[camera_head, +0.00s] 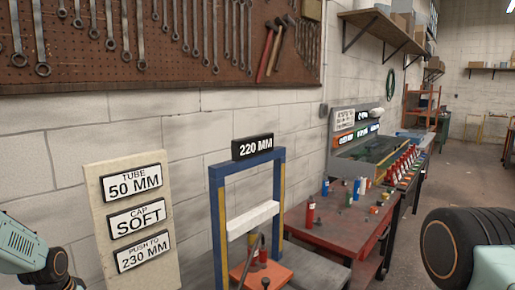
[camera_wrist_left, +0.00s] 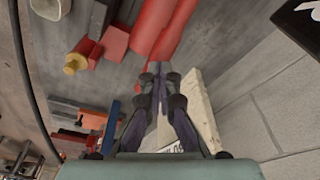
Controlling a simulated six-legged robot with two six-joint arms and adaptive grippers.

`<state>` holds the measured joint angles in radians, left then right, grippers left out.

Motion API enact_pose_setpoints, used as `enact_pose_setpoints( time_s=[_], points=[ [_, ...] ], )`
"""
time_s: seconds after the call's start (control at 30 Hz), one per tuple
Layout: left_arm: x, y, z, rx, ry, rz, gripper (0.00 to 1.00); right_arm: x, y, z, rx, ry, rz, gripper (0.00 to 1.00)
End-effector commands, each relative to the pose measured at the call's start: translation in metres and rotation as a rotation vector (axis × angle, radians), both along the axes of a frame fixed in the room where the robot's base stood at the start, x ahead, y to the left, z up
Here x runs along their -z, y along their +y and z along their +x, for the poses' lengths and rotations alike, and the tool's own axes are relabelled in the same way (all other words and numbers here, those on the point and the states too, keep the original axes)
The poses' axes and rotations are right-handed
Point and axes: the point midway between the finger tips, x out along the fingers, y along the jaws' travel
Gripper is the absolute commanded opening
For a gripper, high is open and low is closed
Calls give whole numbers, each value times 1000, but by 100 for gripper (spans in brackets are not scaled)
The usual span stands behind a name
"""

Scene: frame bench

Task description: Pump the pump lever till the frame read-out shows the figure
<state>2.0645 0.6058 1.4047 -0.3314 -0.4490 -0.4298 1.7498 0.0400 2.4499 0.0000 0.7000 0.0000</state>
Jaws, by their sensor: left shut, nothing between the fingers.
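The blue frame (camera_head: 216,215) stands in the lower middle of the head view, with a white crossbar (camera_head: 253,220) across it. Its black read-out (camera_head: 253,147) on top shows 220 MM. A beige board (camera_head: 103,205) to its left reads TUBE 50 MM, CAP SOFT and PUSH TO 230 MM. A thin grey curved rod (camera_head: 249,262), which looks like the pump lever, rises at the frame's foot above a red base (camera_head: 270,277). My left gripper (camera_wrist_left: 160,78) is shut and empty in the left wrist view; its fingers are outside the head view. My right gripper is out of view.
A red table (camera_head: 325,231) with small cans and parts stands right of the frame. A long bench with a row of red items (camera_head: 403,163) lies behind it. A tool board (camera_head: 150,45) hangs on the wall. Red cylinders (camera_wrist_left: 160,28) show past my left fingers.

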Motion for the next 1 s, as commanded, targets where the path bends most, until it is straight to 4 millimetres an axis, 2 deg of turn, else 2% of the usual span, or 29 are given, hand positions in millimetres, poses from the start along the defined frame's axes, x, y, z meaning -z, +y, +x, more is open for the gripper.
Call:
enact_pose_setpoints(
  time_s=[0.27, 1.0],
  points=[
    [10, 0, -1, 0, 2, -1, 0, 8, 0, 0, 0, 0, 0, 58],
    [82, -1, 0, 0, 4, 0, 0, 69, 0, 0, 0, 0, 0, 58]
  ],
)
